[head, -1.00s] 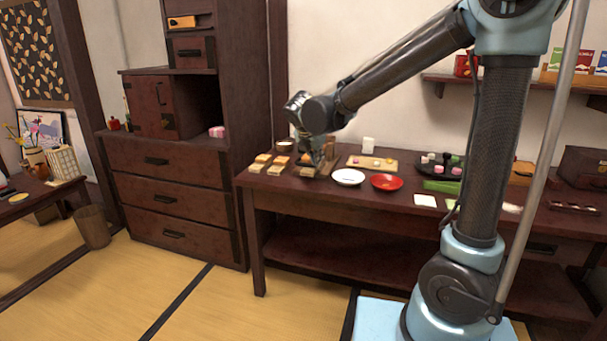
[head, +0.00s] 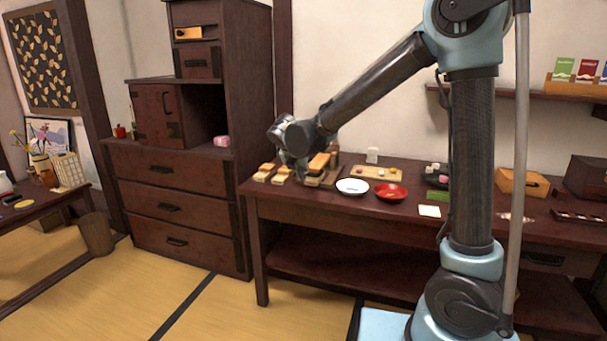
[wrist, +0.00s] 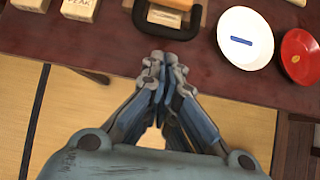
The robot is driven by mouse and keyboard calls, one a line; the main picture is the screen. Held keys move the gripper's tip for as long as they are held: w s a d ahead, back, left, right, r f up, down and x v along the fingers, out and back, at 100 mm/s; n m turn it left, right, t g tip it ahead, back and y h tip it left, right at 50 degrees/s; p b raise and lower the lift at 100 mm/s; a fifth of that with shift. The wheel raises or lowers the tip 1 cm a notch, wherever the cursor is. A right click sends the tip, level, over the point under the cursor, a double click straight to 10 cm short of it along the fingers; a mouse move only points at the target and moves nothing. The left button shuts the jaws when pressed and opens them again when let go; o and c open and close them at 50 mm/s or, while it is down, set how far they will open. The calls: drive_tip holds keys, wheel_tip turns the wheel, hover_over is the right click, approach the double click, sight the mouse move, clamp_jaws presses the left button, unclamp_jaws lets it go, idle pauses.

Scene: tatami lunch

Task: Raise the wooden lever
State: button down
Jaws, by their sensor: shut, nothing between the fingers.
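My gripper (wrist: 164,65) is shut and empty, at the front edge of the table. It also shows in the head view (head: 300,176), partly hidden by my wrist. Just beyond the fingertips in the wrist view is a device with a dark U-shaped bar (wrist: 168,33) and a pale wooden block inside it. In the head view an orange-brown wooden piece (head: 319,162) stands beside my gripper. It seems to be part of this device and may be the lever, but I cannot tell for sure. The fingertips look apart from the dark bar.
Small wooden blocks (wrist: 80,8) lie left of the device. A white plate (wrist: 246,38) and a red dish (wrist: 300,56) lie to its right. A tray with small items (head: 376,172) stands behind the plates. Tatami floor in front of the table is clear.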

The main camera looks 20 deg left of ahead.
drive_tip(key=shift+x, duration=3.55)
drive_tip(key=shift+r, duration=0.1)
